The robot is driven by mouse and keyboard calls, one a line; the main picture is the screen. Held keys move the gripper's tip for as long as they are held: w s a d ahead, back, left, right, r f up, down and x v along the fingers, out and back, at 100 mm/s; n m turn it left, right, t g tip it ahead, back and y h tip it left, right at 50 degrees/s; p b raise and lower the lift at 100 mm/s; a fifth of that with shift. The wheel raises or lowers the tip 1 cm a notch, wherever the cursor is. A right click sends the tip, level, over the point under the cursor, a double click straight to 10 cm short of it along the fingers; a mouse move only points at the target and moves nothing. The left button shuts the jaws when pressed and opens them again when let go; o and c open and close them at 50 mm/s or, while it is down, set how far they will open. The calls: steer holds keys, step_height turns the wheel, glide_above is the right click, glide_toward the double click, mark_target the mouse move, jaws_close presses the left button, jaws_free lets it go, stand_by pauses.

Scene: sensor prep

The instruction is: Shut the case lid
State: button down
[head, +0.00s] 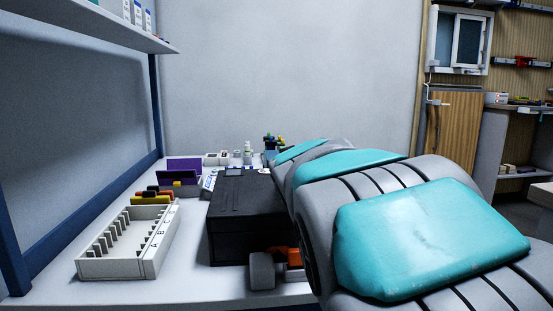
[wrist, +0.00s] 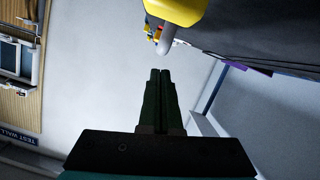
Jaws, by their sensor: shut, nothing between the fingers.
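The black case (head: 232,235) stands on the white table in the head view, left of my arm. Its dark lid (head: 245,193) appears to lie flat across the top; I cannot tell whether it is fully seated. My arm covers the case's right side. My gripper (wrist: 160,72) shows in the wrist view with its dark fingers together and nothing between them. In the head view it is hidden behind my arm, so its distance from the lid is unclear.
A white slotted rack (head: 107,268) stands left of the case. Purple bins (head: 183,164) and small bottles stand behind. An orange and grey item (head: 262,270) is at the case's front. A yellow object (wrist: 175,8) is close above the fingers in the wrist view. A shelf (head: 95,30) overhangs the left.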

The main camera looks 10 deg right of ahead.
steer(key=shift+d+f+m, duration=0.3)
steer(key=shift+d+f, duration=0.1)
steer(key=shift+f, duration=0.35)
steer(key=r, duration=0.1)
steer(key=r+p, duration=0.1)
steer(key=r, duration=0.2)
steer(key=shift+a+r, duration=0.1)
steer(key=shift+a, duration=0.25)
steer(key=p+v, duration=0.1)
steer(key=v, duration=0.8)
steer(key=s+d+f+m+g+p, duration=0.15)
steer(key=s+f+g+p, duration=0.55)
steer(key=s+f, duration=0.75)
steer(key=s+a+f+g+y+p, duration=0.1)
steer(key=s+f+g, duration=0.3)
steer(key=s, duration=0.7)
steer(key=s+a+f+g+y+p, duration=0.1)
steer(key=s+f+g+p, duration=0.2)
steer(key=s, duration=0.8)
step_height(320, 180, down, 2)
steer(key=n+g, duration=0.1)
steer(key=g, duration=0.1)
steer(key=shift+s+a+f+g, duration=0.15)
steer(key=shift+s+f+g, duration=0.05)
steer(key=shift+f+g, duration=0.1)
